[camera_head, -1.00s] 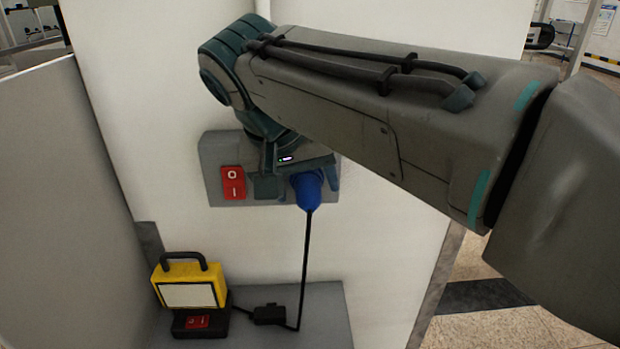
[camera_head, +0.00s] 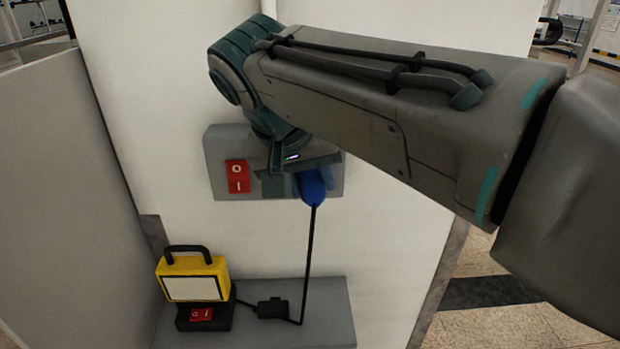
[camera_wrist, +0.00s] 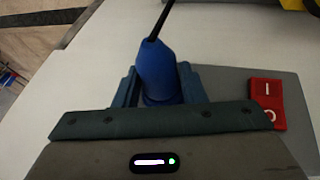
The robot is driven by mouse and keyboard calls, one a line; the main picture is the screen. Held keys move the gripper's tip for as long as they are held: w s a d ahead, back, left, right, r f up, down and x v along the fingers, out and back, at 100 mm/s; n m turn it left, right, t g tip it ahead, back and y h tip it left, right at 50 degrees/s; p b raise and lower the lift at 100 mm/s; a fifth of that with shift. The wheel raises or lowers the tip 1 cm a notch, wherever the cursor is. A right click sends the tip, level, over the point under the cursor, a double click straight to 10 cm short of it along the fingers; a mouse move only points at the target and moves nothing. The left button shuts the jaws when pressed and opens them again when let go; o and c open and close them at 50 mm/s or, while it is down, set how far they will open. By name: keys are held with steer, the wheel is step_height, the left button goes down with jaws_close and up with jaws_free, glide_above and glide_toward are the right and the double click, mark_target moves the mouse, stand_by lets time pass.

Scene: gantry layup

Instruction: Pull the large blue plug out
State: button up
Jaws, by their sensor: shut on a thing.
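The large blue plug (camera_head: 313,189) is at the front of a grey socket box (camera_head: 222,142) on the white wall, with its black cord hanging down. My gripper (camera_head: 311,182) is shut on the plug. In the wrist view the plug (camera_wrist: 155,72) stands between the two dark teal fingers of my gripper (camera_wrist: 158,88), its cord end pointing up in the picture. The plug's front end and the socket opening are hidden behind my gripper, so I cannot tell how deep it sits.
A red rocker switch (camera_head: 238,176) is on the box, left of my gripper. Below, a yellow work lamp (camera_head: 193,279) stands on a grey ledge (camera_head: 330,310), and a small black inline box (camera_head: 271,308) lies on its cord. A grey panel (camera_head: 60,190) stands at the left.

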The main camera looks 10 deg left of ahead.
mark_target(311, 193)
steer(key=shift+s, duration=0.2)
steer(key=shift+s+d, duration=0.15)
steer(key=shift+s, duration=0.5)
steer(key=shift+s+d+b, duration=0.2)
steer(key=shift+s+b, duration=0.35)
steer(key=shift+s, duration=0.1)
steer(key=s, duration=0.3)
steer(key=shift+d+b, duration=0.4)
stand_by(0.4)
